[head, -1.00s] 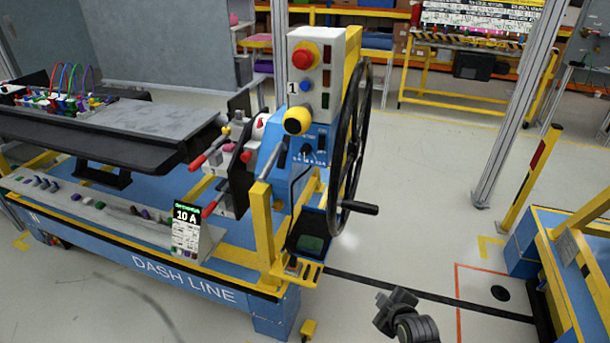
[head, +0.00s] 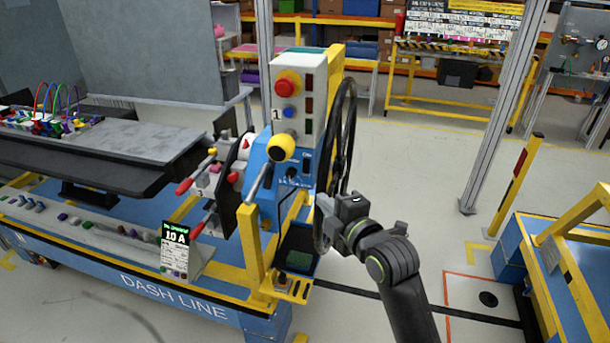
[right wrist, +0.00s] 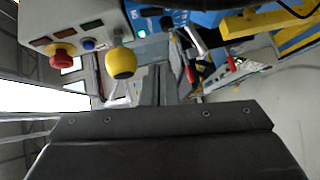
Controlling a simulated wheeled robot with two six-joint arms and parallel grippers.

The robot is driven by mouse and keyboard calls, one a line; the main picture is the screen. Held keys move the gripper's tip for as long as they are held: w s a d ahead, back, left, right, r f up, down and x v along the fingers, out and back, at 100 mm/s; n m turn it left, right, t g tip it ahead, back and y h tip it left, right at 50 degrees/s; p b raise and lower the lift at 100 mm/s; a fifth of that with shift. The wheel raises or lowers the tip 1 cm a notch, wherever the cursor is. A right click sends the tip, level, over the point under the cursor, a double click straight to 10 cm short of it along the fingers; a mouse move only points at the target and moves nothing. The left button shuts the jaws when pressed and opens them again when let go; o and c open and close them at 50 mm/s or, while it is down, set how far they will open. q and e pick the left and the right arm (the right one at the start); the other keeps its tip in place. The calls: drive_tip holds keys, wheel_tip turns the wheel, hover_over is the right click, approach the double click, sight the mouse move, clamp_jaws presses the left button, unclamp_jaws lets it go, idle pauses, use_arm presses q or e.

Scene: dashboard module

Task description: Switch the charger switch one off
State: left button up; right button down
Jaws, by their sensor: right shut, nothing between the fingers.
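A blue box (head: 265,155) with a dark knob (head: 291,173) stands on the station below a grey control panel marked 1 (head: 296,95). In the right wrist view a small green light (right wrist: 143,33) shows on the blue box (right wrist: 195,17). I cannot tell which control is charger switch one, or its position. My right gripper (head: 323,212) is shut and empty, to the right of the blue box and over the lower part of the black wheel. In the right wrist view its shut fingers (right wrist: 158,88) point toward the station. My left gripper is out of view.
The panel carries a red button (head: 288,84) and blue button (head: 289,112). A yellow ball-ended lever (head: 281,148) juts in front. The black handwheel (head: 347,125) and yellow post (head: 249,245) stand close by. Red-tipped levers (head: 185,186) are left.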

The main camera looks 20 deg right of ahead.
drive_tip(key=p, duration=0.4)
approach(306, 166)
drive_tip(key=w+a+f, duration=0.2)
drive_tip(key=w+a, duration=0.1)
drive_tip(key=w, duration=0.2)
drive_tip(key=shift+w+d+p, duration=0.25)
drive_tip(key=shift+w+p, duration=0.05)
drive_tip(key=shift+w, duration=0.35)
drive_tip(key=shift+f, duration=0.1)
